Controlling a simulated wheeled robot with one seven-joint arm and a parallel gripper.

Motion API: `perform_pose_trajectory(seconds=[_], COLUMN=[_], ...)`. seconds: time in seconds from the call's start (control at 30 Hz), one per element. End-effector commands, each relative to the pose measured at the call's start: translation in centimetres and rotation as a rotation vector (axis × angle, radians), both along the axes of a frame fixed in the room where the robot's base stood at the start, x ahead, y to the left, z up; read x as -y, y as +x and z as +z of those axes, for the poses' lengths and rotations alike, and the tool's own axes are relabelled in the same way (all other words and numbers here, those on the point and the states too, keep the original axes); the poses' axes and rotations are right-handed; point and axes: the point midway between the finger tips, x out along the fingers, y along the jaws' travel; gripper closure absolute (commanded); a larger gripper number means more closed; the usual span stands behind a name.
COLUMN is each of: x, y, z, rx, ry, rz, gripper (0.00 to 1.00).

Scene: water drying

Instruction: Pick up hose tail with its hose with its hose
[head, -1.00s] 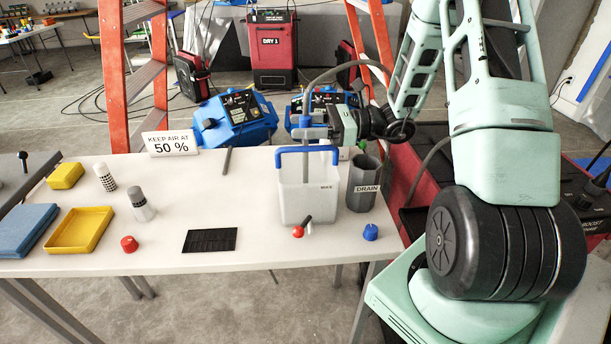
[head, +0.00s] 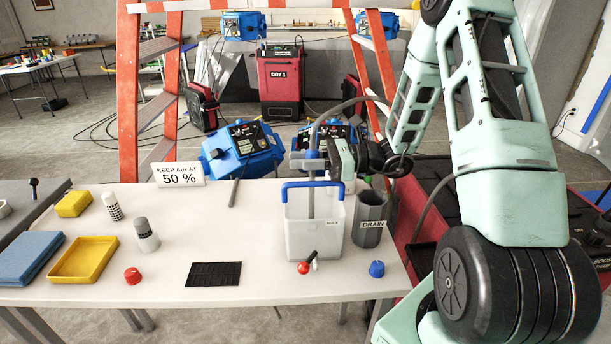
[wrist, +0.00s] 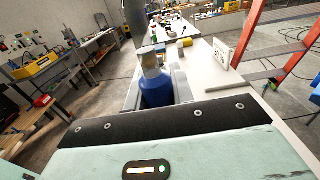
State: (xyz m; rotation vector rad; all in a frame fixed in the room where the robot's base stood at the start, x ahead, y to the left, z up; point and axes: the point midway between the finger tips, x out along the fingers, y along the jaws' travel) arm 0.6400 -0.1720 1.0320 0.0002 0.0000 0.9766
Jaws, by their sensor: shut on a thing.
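The hose tail (head: 311,199) is a thin grey upright tube with a blue part where my gripper holds it. Its lower end goes down into a white bucket (head: 304,238) with a blue handle, and the tip is hidden inside. The dark grey hose (head: 345,104) arcs up from its top and bends right behind my arm. My gripper (head: 312,163) is shut on the hose tail just above the bucket's handle. In the wrist view the blue part (wrist: 156,92) sits between the fingers, with a grey tube above it.
A grey DRAIN cup (head: 369,233) stands right of the bucket. A red-knobbed piece (head: 304,268) and a blue cap (head: 377,269) lie in front. A black mat (head: 214,274), yellow tray (head: 84,260) and humidity sign (head: 179,175) are to the left. Blue machines (head: 241,150) stand behind the table.

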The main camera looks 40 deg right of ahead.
Motion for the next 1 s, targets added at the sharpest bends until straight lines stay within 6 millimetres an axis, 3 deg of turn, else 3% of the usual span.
perform_pose_trajectory(seconds=[0.17,0.37,0.67,1.0], x=[0.0,0.0,0.0,-0.1], y=[0.0,0.0,0.0,0.0], z=[1.7,5.5,12.9,22.5], rx=[0.003,0.007,0.008,0.006], ry=[-0.002,-0.005,-0.006,-0.005], rz=[0.0,-0.001,-0.001,0.0], gripper=[1.0,1.0,1.0,1.0])
